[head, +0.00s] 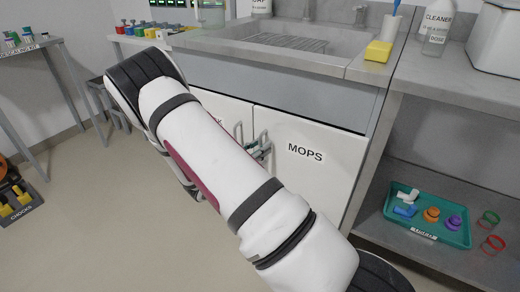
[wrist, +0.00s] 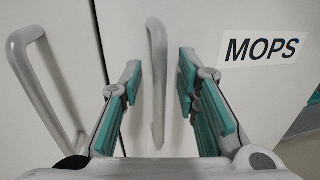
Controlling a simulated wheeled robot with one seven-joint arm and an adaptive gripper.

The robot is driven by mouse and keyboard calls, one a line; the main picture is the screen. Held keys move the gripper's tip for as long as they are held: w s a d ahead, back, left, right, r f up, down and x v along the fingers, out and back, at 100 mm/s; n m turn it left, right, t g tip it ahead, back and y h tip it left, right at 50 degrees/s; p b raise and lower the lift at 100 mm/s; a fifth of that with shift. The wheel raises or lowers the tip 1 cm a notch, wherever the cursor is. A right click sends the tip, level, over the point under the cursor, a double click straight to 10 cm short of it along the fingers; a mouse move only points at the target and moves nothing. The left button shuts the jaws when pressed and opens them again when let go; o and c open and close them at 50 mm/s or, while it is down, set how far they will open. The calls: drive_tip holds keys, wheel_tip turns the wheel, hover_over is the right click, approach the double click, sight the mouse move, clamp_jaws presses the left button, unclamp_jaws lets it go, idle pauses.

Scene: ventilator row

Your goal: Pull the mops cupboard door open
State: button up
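The mops cupboard door (head: 325,175) is white, carries the label MOPS, and is closed under the sink. It also shows in the wrist view (wrist: 260,85). Its grey bar handle (wrist: 157,80) stands upright near the door's left edge, between the two fingers. My gripper (wrist: 160,80) is open, with one finger on each side of that handle and a gap to both. In the head view my gripper (head: 258,147) is mostly hidden behind my arm, at the handles.
The neighbouring door's handle (wrist: 45,85) is close to the left finger. The sink counter (head: 290,45) overhangs the doors. A teal tray (head: 440,232) of small parts sits on the low shelf at right. The floor (head: 130,220) at left is clear.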

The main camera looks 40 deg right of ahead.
drive_tip(key=shift+d, duration=0.15)
drive_tip(key=shift+c, duration=0.5)
clamp_jaws()
